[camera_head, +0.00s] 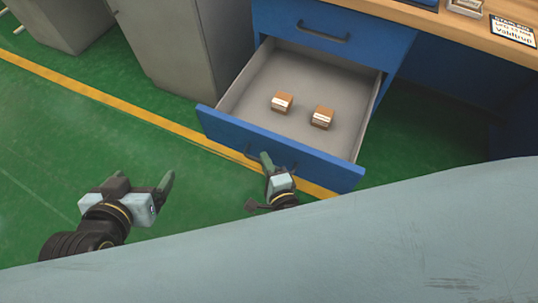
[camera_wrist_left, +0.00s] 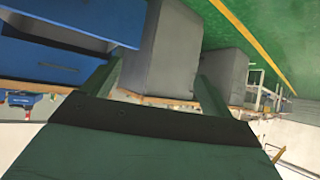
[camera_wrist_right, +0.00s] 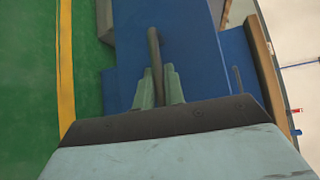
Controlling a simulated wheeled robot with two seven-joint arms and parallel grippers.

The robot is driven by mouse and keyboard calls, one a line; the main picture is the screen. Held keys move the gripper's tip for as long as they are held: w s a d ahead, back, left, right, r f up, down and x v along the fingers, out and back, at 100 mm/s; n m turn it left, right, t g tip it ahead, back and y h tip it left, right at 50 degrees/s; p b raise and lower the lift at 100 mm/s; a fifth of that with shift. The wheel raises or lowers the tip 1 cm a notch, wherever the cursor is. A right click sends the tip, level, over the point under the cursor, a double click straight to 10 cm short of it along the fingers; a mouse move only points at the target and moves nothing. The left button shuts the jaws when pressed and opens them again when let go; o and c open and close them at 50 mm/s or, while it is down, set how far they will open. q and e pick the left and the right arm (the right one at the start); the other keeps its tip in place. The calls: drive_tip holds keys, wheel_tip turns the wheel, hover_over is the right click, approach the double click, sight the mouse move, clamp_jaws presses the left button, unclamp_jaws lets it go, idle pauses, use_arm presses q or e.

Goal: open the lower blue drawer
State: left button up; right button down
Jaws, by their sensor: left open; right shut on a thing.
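The lower blue drawer (camera_head: 330,172) is pulled out of the blue cabinet in the head view. Its grey inside (camera_head: 300,72) shows, with two small brown boxes (camera_head: 282,102) (camera_head: 323,118) lying in it. My right gripper (camera_head: 266,160) is at the drawer's front. In the right wrist view its fingers (camera_wrist_right: 158,88) are closed around the dark bar handle (camera_wrist_right: 154,48). My left gripper (camera_head: 145,188) is open and empty over the green floor, left of the drawer. Its spread fingers also show in the left wrist view (camera_wrist_left: 155,85).
A closed upper blue drawer (camera_head: 360,38) with its own handle (camera_head: 322,33) sits above. A wooden worktop (camera_head: 455,25) is at top right. Grey cabinets (camera_head: 185,45) stand at the left.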

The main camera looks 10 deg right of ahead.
idle(0.3)
drive_tip(key=c, duration=1.5)
unclamp_jaws()
drive_tip(key=shift+s, duration=0.1)
drive_tip(key=shift+s, duration=0.15)
use_arm(q)
drive_tip(key=s+a+f+g+y+p, duration=0.2)
drive_tip(key=s+a+f+g+p, duration=0.1)
drive_tip(key=s+f+g, duration=0.4)
drive_tip(key=shift+s+a+f+p, duration=0.3)
drive_tip(key=shift+s+a+f, duration=0.05)
drive_tip(key=shift+s+a, duration=0.55)
use_arm(e)
drive_tip(key=shift+s+d+r, duration=0.25)
drive_tip(key=shift+s+r, duration=0.1)
drive_tip(key=shift+s, duration=1.8)
drive_tip(key=shift+s+d+r, duration=0.3)
drive_tip(key=shift+s, duration=1.8)
drive_tip(key=shift+s+d+r, duration=0.25)
drive_tip(key=shift+s+r, duration=0.1)
drive_tip(key=shift+s, duration=1.8)
drive_tip(key=shift+w, duration=0.1)
